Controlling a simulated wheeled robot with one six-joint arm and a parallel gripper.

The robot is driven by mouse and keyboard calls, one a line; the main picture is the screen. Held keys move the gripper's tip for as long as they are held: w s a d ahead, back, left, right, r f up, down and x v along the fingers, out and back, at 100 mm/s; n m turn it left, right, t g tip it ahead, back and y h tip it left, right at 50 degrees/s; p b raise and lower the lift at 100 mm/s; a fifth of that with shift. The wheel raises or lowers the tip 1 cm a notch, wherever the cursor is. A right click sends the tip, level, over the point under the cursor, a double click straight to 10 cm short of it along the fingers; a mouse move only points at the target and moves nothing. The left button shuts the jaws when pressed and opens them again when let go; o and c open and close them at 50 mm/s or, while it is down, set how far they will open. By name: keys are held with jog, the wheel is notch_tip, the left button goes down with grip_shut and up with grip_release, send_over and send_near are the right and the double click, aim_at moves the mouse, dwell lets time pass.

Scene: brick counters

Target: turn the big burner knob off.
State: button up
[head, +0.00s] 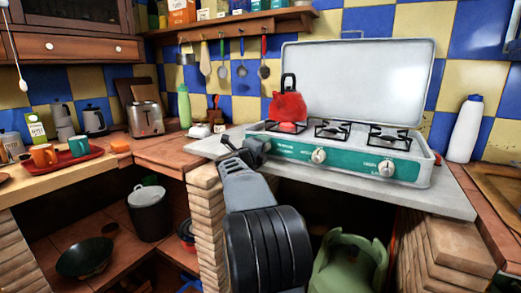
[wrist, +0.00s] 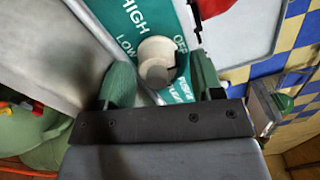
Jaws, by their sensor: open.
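The camp stove (head: 345,165) has a teal front panel with white knobs. A middle knob (head: 318,155) and a right knob (head: 386,168) show in the head view; my gripper (head: 246,150) covers the panel's left end. In the wrist view a white round knob (wrist: 157,62) lies between the open fingers of my gripper (wrist: 162,84). HIGH, LOW and OFF are printed around it, and a dark notch shows on its right side. I cannot tell whether the fingers touch it. I cannot read which burner it serves.
A red kettle (head: 289,106) stands on the left burner, under the stove's raised lid (head: 358,80). A white bottle (head: 465,128) stands right of the stove. A green gas cylinder (head: 350,265) is below the counter. A toaster (head: 146,119) and a red tray (head: 75,158) are at left.

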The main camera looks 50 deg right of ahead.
jog(key=shift+w+f, duration=0.1)
jog(key=shift+f, duration=0.05)
jog(key=n+p, duration=0.1)
jog(key=n, duration=0.1)
jog(key=n+p, duration=0.2)
jog(key=shift+r+n, duration=0.3)
jog(key=shift+r, duration=0.05)
jog(key=n+p, duration=0.2)
jog(key=n, duration=0.1)
jog(key=shift+n, duration=0.3)
jog(key=n+p, duration=0.2)
jog(key=n, duration=0.3)
jog(key=shift+f, duration=0.1)
jog(key=n, duration=0.4)
jog(key=shift+n+p, duration=0.3)
jog(key=shift+p, duration=0.05)
jog(key=p+v, duration=0.2)
jog(key=v, duration=1.2)
jog(key=w+a+r+n+t+y+p, duration=0.3)
jog(key=a+r+n+t+y+p, duration=0.1)
jog(key=a, duration=0.4)
jog(key=w+a+r+n+t+y+p, duration=0.2)
jog(key=a+r+n+t+y+p, duration=0.3)
jog(key=a+n+y+p, duration=0.2)
jog(key=shift+w+a+r+n+t+y+p, duration=0.3)
jog(key=shift+w+a+n+t+y, duration=0.15)
jog(key=shift+a+y, duration=0.6)
